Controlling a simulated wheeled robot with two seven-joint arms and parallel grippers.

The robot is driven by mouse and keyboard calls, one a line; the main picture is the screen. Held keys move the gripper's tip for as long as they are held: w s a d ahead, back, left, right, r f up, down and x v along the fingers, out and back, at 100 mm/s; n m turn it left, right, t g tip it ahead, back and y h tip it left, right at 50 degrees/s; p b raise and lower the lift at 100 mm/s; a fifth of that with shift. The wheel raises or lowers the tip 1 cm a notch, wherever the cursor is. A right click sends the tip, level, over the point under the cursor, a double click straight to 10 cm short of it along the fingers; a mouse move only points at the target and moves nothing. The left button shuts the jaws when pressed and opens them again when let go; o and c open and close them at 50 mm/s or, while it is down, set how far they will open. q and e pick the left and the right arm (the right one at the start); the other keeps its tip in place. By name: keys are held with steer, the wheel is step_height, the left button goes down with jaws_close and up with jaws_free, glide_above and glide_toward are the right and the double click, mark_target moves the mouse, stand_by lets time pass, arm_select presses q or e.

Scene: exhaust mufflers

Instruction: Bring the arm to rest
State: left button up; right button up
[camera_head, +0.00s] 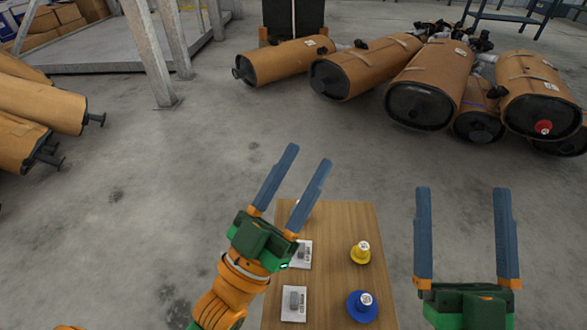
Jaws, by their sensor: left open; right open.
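My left gripper (291,180) is open and empty, tilted to the upper right over the left side of a small wooden table. It partly hides the table's far left corner. My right gripper (463,205) is open and empty, pointing straight ahead, to the right of the table and apart from it. The blue fingers of both grippers are spread with clear gaps between them.
The wooden table (335,222) bears a yellow knob-like part (360,252), a blue one (362,306) and two white labelled pieces (293,304) (301,254). Wrapped brown mufflers (430,85) lie at the back right, more (45,103) at the left. The concrete floor between is clear.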

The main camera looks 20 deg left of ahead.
arm_select(q)
steer(key=shift+s+a+r+m, duration=0.25)
steer(key=shift+s+a+m, duration=0.05)
steer(key=shift+s+a, duration=0.1)
